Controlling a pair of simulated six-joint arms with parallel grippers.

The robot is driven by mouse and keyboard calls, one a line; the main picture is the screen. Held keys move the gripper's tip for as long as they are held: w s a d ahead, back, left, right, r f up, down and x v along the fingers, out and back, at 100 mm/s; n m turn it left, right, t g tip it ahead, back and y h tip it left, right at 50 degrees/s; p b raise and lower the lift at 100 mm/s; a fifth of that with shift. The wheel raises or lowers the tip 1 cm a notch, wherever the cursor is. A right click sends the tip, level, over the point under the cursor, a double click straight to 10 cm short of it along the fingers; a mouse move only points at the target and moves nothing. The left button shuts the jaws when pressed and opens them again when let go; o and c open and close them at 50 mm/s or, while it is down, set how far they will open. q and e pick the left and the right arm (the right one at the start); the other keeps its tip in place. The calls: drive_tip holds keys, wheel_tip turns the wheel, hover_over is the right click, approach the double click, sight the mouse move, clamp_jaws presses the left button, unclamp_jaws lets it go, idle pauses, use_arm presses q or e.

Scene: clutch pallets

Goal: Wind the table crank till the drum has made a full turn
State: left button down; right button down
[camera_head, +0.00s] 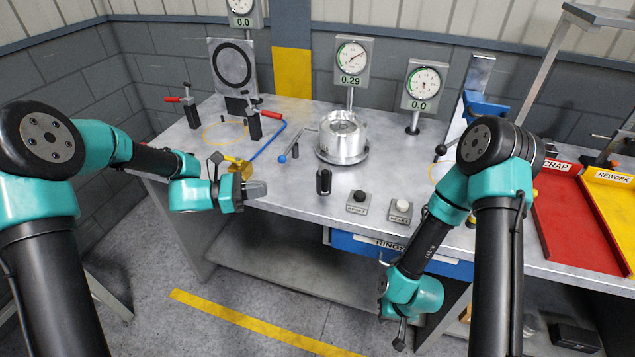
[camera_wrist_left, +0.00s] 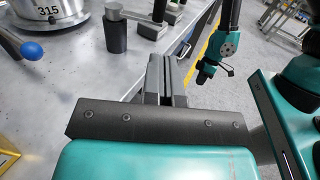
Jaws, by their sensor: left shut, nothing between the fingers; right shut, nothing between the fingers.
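The silver drum (camera_head: 343,140) stands on a round base at the middle of the table. In the left wrist view the drum (camera_wrist_left: 48,8) shows the number 315. In the left wrist view this post (camera_wrist_left: 115,35) has a grey arm reaching right. My left gripper (camera_head: 262,189) is shut and empty, left of the post and apart from it; its fingers (camera_wrist_left: 168,80) show in the wrist view. My right gripper (camera_head: 399,340) is shut and empty, hanging low before the table front.
Black and white button boxes (camera_head: 358,203) (camera_head: 400,211) stand near the front edge. Gauges (camera_head: 352,65) stand behind. Red and yellow trays (camera_head: 570,225) (camera_head: 615,205) are at the right.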

use_arm(q)
drive_tip(key=shift+a+r, duration=0.15)
approach(325, 172)
drive_tip(key=d+f, duration=0.3)
drive_tip(key=d, duration=0.3)
drive_tip(key=shift+w+d, duration=0.3)
drive_tip(key=shift+w, duration=0.1)
drive_tip(key=shift+f, duration=0.15)
idle(0.3)
